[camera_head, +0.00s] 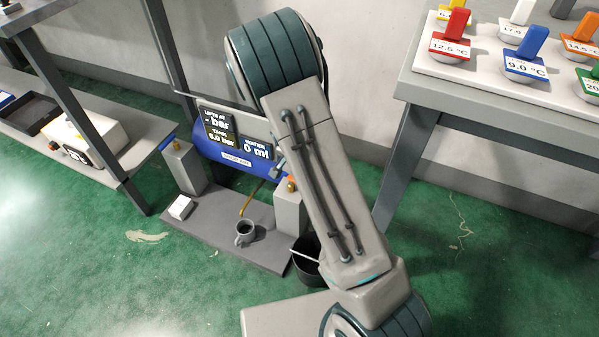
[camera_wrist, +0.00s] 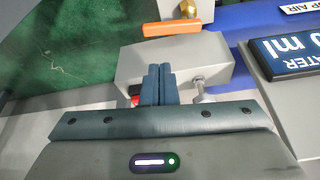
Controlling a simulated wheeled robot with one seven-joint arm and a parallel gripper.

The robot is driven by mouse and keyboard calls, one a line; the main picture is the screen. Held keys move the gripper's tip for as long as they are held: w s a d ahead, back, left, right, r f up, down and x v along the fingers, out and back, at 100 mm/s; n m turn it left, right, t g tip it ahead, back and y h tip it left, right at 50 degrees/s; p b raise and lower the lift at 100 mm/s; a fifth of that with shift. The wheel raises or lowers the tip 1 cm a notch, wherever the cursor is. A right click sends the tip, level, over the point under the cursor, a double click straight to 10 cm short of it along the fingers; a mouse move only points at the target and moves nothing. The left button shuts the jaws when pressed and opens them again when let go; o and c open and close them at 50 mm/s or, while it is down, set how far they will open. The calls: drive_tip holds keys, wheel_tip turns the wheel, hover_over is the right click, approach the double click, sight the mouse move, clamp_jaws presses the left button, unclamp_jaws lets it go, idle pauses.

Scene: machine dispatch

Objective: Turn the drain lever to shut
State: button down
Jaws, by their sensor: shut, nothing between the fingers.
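An orange lever (camera_wrist: 180,28) lies crosswise in the wrist view, with a brass fitting (camera_wrist: 188,8) beside it. No label on the lever shows, so I cannot tell for sure that it is the drain lever. My gripper (camera_wrist: 158,72) is shut and empty. In that view its fingertips point at the lever and overlap a grey block (camera_wrist: 205,60); whether they touch anything is unclear. In the head view a small orange part (camera_head: 291,183) shows at the blue tank's (camera_head: 235,160) right end, partly behind my arm. My gripper is hidden there.
A display panel (camera_head: 237,135) reads 0 ml on the tank. A blue lever (camera_head: 168,141) tops the left post (camera_head: 185,168). A cup (camera_head: 244,233) stands on the base plate (camera_head: 210,222); a dark bucket (camera_head: 303,268) stands beside it. A table (camera_head: 480,105) stands right.

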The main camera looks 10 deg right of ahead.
drive_tip(key=b+x, duration=0.3)
drive_tip(key=x, duration=0.6)
drive_tip(key=shift+a, duration=0.35)
drive_tip(key=shift+s+d, duration=0.1)
drive_tip(key=shift+d, duration=0.15)
drive_tip(key=shift+m, duration=0.3)
